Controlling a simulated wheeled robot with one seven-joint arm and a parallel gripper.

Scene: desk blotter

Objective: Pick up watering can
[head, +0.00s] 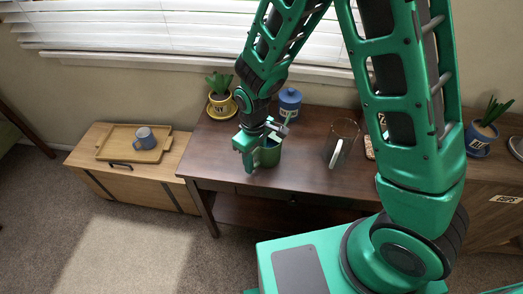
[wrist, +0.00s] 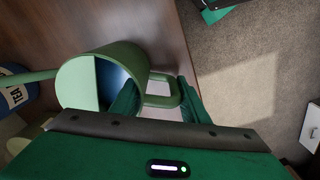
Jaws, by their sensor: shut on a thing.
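The green watering can (head: 270,156) stands on the dark wooden desk (head: 310,170), near its front left, partly hidden behind my gripper (head: 254,160). In the wrist view the can (wrist: 108,62) shows its open top and hollow inside, with the spout pointing left and the loop handle on the right. My gripper (wrist: 157,100) is shut on the can at its handle side, one finger inside the rim and one by the handle's outer end. I cannot tell whether the can is lifted off the desk.
A blue lidded canister (head: 289,102) and a potted plant (head: 219,105) stand behind. A clear glass container (head: 342,140) is to the right, and a blue-potted plant (head: 481,138) farther right. A low wooden chest (head: 120,178) at left bears a tray (head: 112,145) with a mug (head: 145,138).

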